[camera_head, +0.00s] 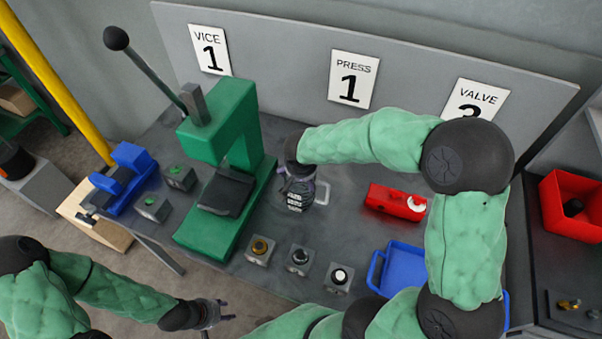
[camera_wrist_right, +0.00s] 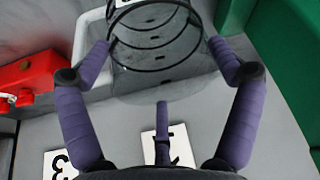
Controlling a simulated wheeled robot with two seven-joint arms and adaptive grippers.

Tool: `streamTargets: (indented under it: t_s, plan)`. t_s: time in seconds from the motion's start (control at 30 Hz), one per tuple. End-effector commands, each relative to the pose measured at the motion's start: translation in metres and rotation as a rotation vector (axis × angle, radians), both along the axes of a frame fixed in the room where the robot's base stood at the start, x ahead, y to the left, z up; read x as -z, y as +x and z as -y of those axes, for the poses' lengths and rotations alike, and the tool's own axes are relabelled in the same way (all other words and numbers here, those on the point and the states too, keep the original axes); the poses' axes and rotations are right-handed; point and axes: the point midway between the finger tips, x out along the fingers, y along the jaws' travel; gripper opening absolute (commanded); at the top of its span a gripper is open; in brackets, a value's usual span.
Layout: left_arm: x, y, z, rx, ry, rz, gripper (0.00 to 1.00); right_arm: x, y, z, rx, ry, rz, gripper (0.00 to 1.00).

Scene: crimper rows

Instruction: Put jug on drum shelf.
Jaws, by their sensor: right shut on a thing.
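The jug (camera_head: 300,197) is clear with a dark printed label and a pale handle on its right side. It stands upright on or just above the grey bench, to the right of the green press. My right gripper (camera_head: 298,172) comes down over it from above and is shut on it. In the right wrist view the jug (camera_wrist_right: 152,72) shows as a see-through cylinder with dark rings between the purple fingers of the right gripper (camera_wrist_right: 162,48). My left gripper (camera_head: 218,314) is empty and open at the lower left, off the bench's front edge. I cannot make out a drum shelf.
The green press (camera_head: 222,125) stands close left of the jug. A blue vice (camera_head: 127,180) is further left. A red block (camera_head: 392,201) and a blue tray (camera_head: 377,271) lie to the right. Small grey blocks (camera_head: 299,260) line the front. A red bin (camera_head: 562,222) is far right.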

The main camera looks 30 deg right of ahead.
Motion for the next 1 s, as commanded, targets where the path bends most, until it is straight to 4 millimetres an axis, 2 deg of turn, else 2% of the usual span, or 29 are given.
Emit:
streamTargets:
  t_s: [0.1, 0.13, 0.17, 0.63, 0.77, 1.0]
  plan:
    - [0.004, 0.0, 0.0, 0.0, 0.0, 0.0, 0.4, 0.003, 0.0, 0.0, 0.0, 0.0, 0.001, 0.34]
    - [0.004, 0.0, 0.0, 0.0, 0.0, 0.0, 0.4, 0.003, 0.0, 0.0, 0.0, 0.0, 0.0, 0.97]
    - [0.003, 0.0, 0.0, 0.0, 0.0, 0.0, 0.4, 0.002, 0.0, 0.0, 0.0, 0.0, 0.0, 1.0]
    - [-0.002, 0.0, 0.0, 0.0, 0.0, 0.0, 0.4, -0.002, 0.0, 0.0, -0.001, 0.0, -0.001, 1.0]
    - [-0.004, 0.0, 0.0, 0.0, 0.0, 0.0, 0.4, -0.02, -0.005, -0.004, -0.001, 0.0, 0.006, 1.0]
    - [-0.009, 0.0, 0.0, 0.0, 0.0, 0.0, 0.4, -0.066, -0.022, -0.013, -0.002, 0.001, 0.006, 1.0]
